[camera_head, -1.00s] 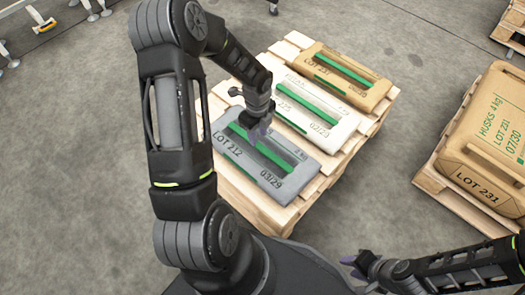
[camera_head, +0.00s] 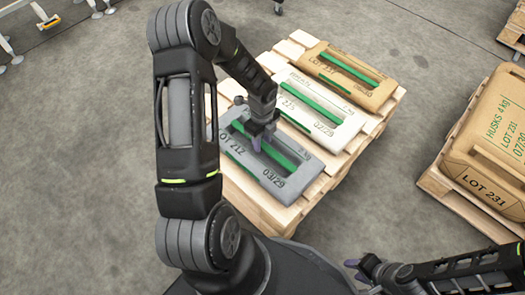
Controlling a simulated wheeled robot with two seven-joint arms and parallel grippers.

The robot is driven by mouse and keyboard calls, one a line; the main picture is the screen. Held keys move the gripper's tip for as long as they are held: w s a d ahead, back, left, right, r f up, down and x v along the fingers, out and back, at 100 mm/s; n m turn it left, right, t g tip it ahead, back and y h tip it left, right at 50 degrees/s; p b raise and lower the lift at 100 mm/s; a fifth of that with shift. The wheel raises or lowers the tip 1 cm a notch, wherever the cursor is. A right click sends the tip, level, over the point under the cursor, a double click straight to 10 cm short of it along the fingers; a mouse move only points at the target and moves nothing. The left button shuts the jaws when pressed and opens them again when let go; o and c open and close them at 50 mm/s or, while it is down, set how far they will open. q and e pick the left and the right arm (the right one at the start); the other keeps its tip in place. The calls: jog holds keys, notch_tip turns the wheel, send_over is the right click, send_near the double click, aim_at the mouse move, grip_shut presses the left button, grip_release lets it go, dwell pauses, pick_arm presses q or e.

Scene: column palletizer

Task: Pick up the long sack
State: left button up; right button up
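Three long, flat sacks with green bars lie side by side on a wooden pallet (camera_head: 268,215). The grey sack (camera_head: 238,158), marked LOT 212, is nearest; the white sack (camera_head: 350,122) is in the middle and the tan sack (camera_head: 378,96) is farthest. My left gripper (camera_head: 257,143) points down at the grey sack's green bar, near its middle. I cannot tell whether its fingers touch or grip the bar. My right gripper (camera_head: 357,270) is low in the view, away from the sacks; its fingertips look apart and empty.
A second pallet (camera_head: 440,190) at the right bears a bulky tan sack (camera_head: 490,140) marked HUSKS, LOT 231. Another pallet (camera_head: 514,32) shows at the upper right corner. Bare concrete floor lies between the pallets and at the left.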

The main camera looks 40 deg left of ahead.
pick_arm(q)
notch_tip(320, 180, down, 3)
jog(key=shift+r+b, duration=0.1)
jog(key=shift+b, duration=0.2)
dwell(0.4)
grip_shut()
dwell(1.1)
jog(key=shift+w+r, duration=0.1)
jog(key=shift+w, duration=0.1)
